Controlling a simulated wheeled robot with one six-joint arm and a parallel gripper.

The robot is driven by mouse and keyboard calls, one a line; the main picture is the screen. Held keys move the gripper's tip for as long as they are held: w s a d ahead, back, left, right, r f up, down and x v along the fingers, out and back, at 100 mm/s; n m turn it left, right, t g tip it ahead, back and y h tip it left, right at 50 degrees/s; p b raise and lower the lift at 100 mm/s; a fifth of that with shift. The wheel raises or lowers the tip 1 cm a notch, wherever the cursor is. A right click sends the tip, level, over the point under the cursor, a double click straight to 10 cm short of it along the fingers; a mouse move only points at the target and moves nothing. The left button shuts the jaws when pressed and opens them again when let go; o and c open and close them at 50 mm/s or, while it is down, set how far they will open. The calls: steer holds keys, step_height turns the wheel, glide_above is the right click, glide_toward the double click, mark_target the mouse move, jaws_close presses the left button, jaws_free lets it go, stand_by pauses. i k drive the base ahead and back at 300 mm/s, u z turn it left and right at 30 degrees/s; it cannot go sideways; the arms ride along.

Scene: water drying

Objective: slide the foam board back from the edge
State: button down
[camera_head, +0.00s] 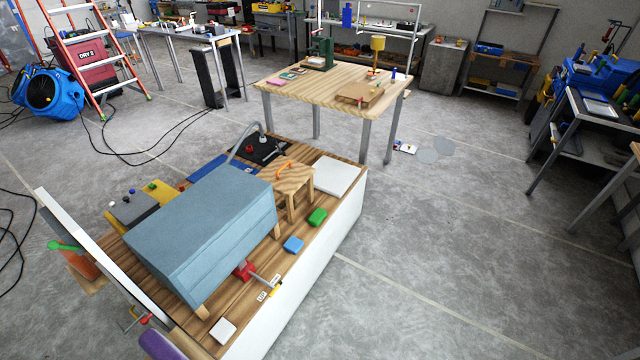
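A flat white square board (337,175), which looks like the foam board, lies at the far right corner of a low wooden bench top (262,312). Its right side is close to the bench's edge; I cannot tell whether it overhangs. A small wooden stool (288,176) stands just left of it. My gripper is not in view.
A wooden table (330,88) with tools stands behind. The floor right of the bench (450,240) is clear.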

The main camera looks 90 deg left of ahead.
mark_target(333, 177)
steer(key=u, duration=2.2)
steer(key=i, duration=2.95)
steer(key=u, duration=2.45)
